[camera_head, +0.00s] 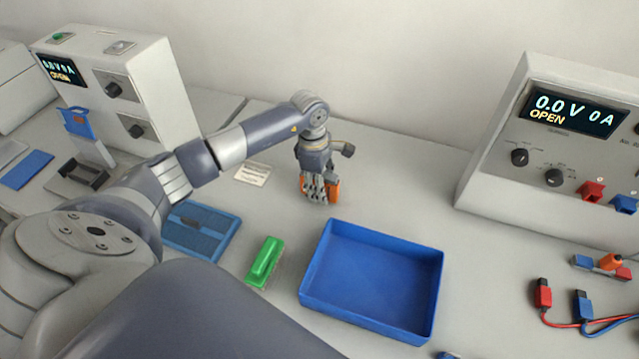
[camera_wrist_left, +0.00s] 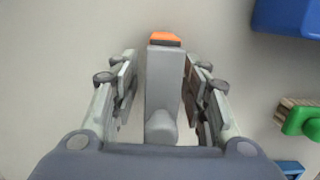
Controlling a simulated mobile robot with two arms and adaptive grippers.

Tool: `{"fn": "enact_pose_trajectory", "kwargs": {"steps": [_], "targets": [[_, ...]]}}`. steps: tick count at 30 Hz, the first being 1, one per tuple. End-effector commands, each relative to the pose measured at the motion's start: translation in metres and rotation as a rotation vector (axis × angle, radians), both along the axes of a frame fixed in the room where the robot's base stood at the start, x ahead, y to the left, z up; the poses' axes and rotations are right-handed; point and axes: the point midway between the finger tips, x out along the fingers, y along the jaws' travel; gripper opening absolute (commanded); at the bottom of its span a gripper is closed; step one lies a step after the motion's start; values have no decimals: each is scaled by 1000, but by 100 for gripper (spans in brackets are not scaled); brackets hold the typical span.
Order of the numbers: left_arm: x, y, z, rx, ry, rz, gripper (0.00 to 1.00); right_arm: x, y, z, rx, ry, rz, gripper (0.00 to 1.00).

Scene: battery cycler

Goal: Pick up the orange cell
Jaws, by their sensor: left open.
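The orange cell (camera_head: 336,190) is on the bench behind the blue tray, partly hidden by my left gripper (camera_head: 317,196). The gripper points down at it, with its fingers around or close beside it. In the left wrist view, a grey body with an orange end (camera_wrist_left: 165,39) lies between the two open fingers of the left gripper (camera_wrist_left: 162,88). Narrow gaps show on both sides, so the fingers appear not to press on it. I cannot tell how much of the grey shape is the cell. My right gripper is not in view.
An empty blue tray (camera_head: 314,291) stands in front of the gripper.

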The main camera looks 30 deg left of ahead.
Motion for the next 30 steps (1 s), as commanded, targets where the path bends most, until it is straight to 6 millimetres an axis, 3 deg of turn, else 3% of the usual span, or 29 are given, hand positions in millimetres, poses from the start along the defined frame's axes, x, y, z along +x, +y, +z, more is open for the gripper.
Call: {"fn": "enact_pose_trajectory", "kwargs": {"steps": [3,8,9,21,30], "targets": [[0,0,0,0,0,0,39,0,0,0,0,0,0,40],[0,0,0,0,0,0,3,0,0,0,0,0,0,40],[0,0,0,0,0,0,0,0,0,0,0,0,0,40],[1,0,6,-1,-4,-1,0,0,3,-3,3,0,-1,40],[2,0,60,0,-8,-1,0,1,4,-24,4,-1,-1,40]]}}
